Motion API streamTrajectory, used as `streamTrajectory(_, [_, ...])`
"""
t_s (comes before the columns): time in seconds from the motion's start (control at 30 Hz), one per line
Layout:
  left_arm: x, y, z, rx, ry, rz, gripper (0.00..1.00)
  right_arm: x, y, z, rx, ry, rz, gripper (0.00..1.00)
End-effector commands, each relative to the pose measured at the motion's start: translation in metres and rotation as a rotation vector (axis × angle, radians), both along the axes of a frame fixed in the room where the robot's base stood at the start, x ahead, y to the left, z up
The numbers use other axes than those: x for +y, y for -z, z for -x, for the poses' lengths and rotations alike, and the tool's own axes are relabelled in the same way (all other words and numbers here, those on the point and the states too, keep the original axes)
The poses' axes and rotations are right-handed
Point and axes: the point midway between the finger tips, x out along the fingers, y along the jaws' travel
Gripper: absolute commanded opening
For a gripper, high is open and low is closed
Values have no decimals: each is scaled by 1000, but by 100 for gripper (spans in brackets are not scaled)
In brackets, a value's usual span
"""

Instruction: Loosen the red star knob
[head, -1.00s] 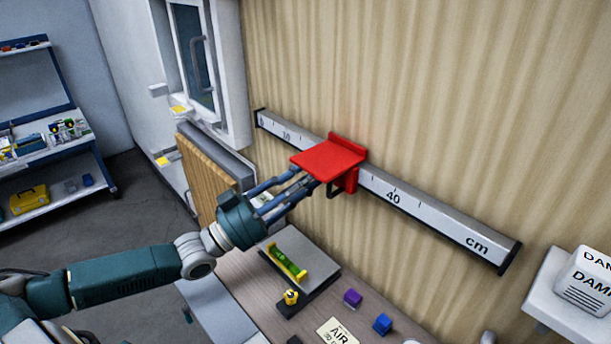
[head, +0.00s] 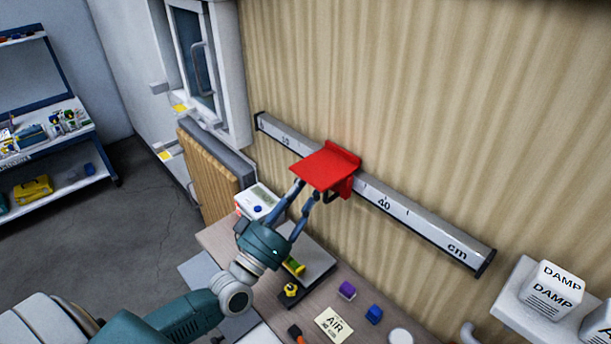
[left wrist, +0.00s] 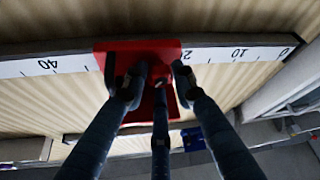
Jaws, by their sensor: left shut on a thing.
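A red slider with a flat plate (head: 325,168) sits on the white centimetre rail (head: 430,229) on the wall, left of the 40 mark. My left gripper (head: 305,193) reaches up from below, its fingertips under the plate's front edge. In the left wrist view the slider's red body (left wrist: 138,47) is ahead of my three fingers, which close around a small red part, apparently the star knob (left wrist: 159,77). The fingers and plate hide most of the knob, and its star shape does not show. My right gripper is not in view.
A white box with a display (head: 257,202) stands behind my arm. A shelf with DAMP containers (head: 552,289) is at right.

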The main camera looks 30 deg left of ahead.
Motion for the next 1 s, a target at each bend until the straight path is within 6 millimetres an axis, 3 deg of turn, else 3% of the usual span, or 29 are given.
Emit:
streamTrajectory(0.1, [-3, 0, 1, 51, 1, 108, 0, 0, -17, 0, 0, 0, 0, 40])
streamTrajectory(0.4, [-5, 1, 2, 132, 2, 341, 0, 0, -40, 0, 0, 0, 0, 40])
streamTrajectory(1.0, [-7, 3, 2, 201, 4, 530, 0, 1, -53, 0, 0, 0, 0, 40])
